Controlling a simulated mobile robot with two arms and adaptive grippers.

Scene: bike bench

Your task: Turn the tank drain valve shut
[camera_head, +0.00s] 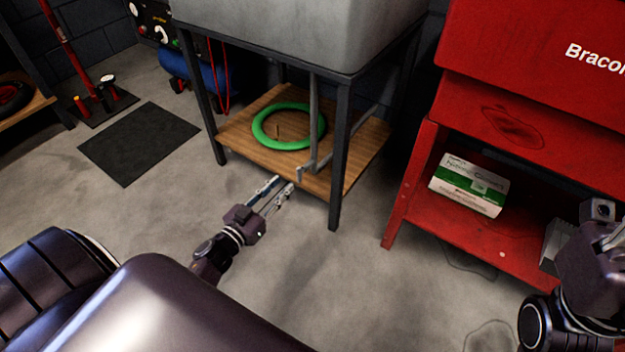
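A grey tank (300,35) sits on a dark metal stand. A grey pipe (314,110) comes down below it, and a slanted grey bar (345,145) meets a short upright end near the shelf's front edge. I cannot make out for sure which part is the drain valve or how its handle is set. My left gripper (284,184) is in front of the stand, just short of the shelf's front edge in the picture. Its two fingers are apart with nothing between them. My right gripper (598,240) is at the right edge, partly cut off; its fingers are unclear.
A green ring (258,136) lies on the stand's wooden shelf (355,160). The stand's front leg (337,170) is right of my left gripper. A red cabinet (410,185) holds a white-green box (468,186).

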